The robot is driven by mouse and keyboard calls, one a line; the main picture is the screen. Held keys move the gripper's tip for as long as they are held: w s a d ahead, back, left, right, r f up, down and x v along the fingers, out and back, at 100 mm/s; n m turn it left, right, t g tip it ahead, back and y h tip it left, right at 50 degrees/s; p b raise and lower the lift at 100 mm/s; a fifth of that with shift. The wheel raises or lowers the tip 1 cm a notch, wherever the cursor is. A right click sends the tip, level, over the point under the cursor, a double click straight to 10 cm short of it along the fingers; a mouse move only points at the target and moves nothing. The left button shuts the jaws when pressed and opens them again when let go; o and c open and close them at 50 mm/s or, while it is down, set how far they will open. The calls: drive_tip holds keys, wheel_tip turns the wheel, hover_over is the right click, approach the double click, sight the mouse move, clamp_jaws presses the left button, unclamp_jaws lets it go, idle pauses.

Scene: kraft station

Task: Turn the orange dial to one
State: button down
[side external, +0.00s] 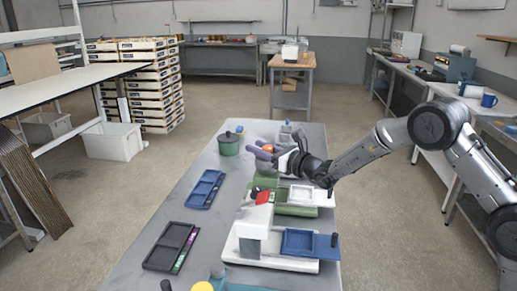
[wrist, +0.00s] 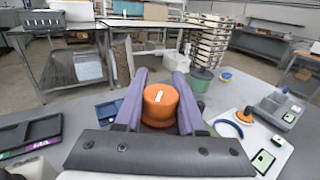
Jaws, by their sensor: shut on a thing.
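The orange dial (wrist: 160,108) is a round knob with a short white mark on its top. In the wrist view the mark runs nearly straight away from me. My gripper (wrist: 160,84) has its two purple fingers shut on the dial, one on each side. In the side view my gripper (side external: 263,153) reaches in from the right over the far part of the table, and a small bit of the orange dial (side external: 268,148) shows between the fingers. The dial's base and any numbers around it are hidden.
The grey table (side external: 193,228) holds a green pot (side external: 229,146), a blue tray (side external: 205,189) and a dark tray (side external: 170,247) on the left. A green device (side external: 297,210) and a white device with a blue tray (side external: 298,241) stand nearer the camera. A white panel (wrist: 262,130) lies right of the dial.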

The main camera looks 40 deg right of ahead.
idle(0.4)
drive_tip(key=c, duration=0.5)
unclamp_jaws()
drive_tip(key=shift+s, duration=0.1)
drive_tip(key=v, duration=1.3)
drive_tip(key=shift+s, duration=0.35)
drive_tip(key=shift+d+r, duration=0.1)
